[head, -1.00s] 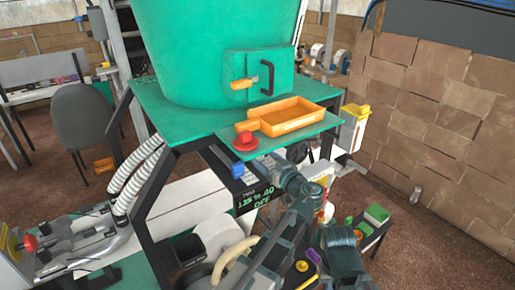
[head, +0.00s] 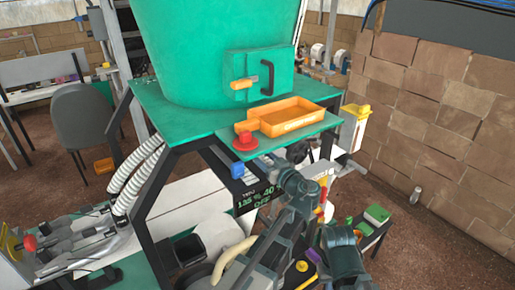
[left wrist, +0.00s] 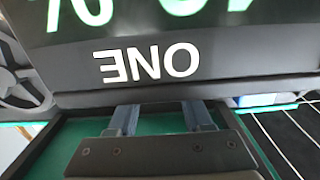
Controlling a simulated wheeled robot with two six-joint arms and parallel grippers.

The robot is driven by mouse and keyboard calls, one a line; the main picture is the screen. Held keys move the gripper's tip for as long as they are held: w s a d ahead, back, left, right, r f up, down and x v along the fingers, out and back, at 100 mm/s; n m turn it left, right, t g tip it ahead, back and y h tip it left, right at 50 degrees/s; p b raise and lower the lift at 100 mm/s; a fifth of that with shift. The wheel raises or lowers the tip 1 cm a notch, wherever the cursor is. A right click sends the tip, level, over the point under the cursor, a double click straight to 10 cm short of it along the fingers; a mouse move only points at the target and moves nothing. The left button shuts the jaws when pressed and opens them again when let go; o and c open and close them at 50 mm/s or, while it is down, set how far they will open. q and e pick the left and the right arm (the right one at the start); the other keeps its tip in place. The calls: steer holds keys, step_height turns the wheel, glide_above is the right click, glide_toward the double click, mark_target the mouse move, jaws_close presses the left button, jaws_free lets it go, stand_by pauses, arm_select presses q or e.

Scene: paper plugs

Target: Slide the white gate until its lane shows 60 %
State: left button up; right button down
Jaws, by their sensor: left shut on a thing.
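In the head view a dark display panel (head: 258,197) with green figures sits under the green shelf. Its figures look like "135 % 40", with "OFF" below, but they are small and partly covered by my arm. I cannot make out the white gate. In the head view that gripper is hidden behind my arm. I cannot identify my right gripper.
A red knob (head: 245,141) and an orange tray (head: 290,124) are on the green shelf (head: 219,133), above my arm. A blue block (head: 237,170) is under its edge. White ribbed hoses (head: 130,185) stand to the left. A small stand with green blocks (head: 377,213) is at right.

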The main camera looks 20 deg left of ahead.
arm_select(q)
steer(key=shift+s+d, duration=0.25)
stand_by(1.2)
steer(key=o, duration=1.3)
steer(key=shift+c, duration=0.2)
steer(key=shift+s+d, duration=0.1)
steer(key=shift+d, duration=0.05)
steer(key=shift+v, duration=1.85)
steer(key=shift+s, duration=0.1)
